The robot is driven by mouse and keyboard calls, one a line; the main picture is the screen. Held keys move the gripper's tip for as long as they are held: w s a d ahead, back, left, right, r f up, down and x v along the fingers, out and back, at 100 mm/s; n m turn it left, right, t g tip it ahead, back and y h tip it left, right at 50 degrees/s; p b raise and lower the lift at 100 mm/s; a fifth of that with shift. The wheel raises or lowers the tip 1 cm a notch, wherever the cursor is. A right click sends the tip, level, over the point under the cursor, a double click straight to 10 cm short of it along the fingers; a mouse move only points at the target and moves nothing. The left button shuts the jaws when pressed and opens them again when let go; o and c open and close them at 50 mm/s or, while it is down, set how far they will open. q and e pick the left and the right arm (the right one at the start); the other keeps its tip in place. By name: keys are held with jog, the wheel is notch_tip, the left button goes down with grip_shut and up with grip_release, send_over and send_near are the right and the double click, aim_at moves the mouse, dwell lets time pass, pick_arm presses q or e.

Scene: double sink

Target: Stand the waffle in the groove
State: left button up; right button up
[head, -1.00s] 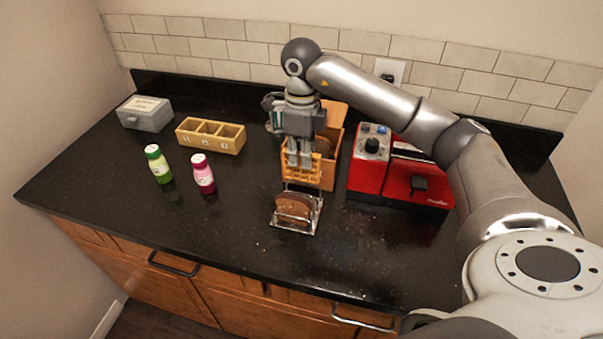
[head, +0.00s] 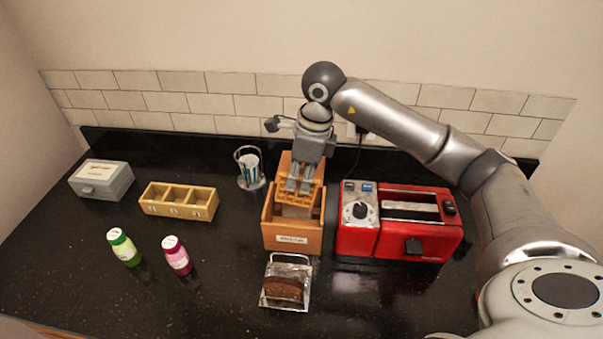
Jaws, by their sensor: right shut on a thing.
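The waffle (head: 316,197), a golden grid piece, is held in my right gripper (head: 299,188). The fingers point down and are shut on its upper part. The waffle hangs at the open top of a wooden box (head: 291,239) with a label on its front. Whether it touches the box or a groove cannot be told, as the fingers and box walls hide part of it. A wire rack (head: 303,298) stands in front of the box with a dark brown bread slice (head: 284,289) in it. My left gripper is not in view.
A red toaster (head: 405,246) stands close right of the box. A glass holder with packets (head: 249,168), a three-compartment wooden tray (head: 178,209) and a grey box (head: 101,180) are to the left. Green (head: 124,247) and pink (head: 177,256) bottles stand front left.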

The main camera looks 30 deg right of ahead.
aim_at(299, 204)
jog(key=shift+s+f, duration=0.2)
jog(key=shift+f, duration=0.25)
jog(key=shift+f+b, duration=0.3)
jog(key=shift+b, duration=0.1)
jog(key=shift+w+f, duration=0.15)
jog(key=shift+f, duration=0.2)
jog(key=shift+f+b, duration=0.6)
jog(key=shift+f, duration=0.55)
jog(key=shift+f+b, duration=0.6)
jog(key=shift+f, duration=0.3)
jog(key=shift+f+b, duration=0.3)
jog(key=shift+f, duration=0.25)
jog(key=shift+f+b, duration=0.45)
jog(key=shift+f, duration=0.2)
notch_tip(299, 204, down, 2)
jog(key=shift+f+b, duration=0.2)
jog(key=shift+b, duration=0.9)
pick_arm(q)
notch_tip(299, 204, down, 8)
jog(key=b, duration=0.1)
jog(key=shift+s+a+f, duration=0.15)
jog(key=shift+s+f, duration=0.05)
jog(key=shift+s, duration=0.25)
pick_arm(e)
jog(key=shift+f, duration=0.75)
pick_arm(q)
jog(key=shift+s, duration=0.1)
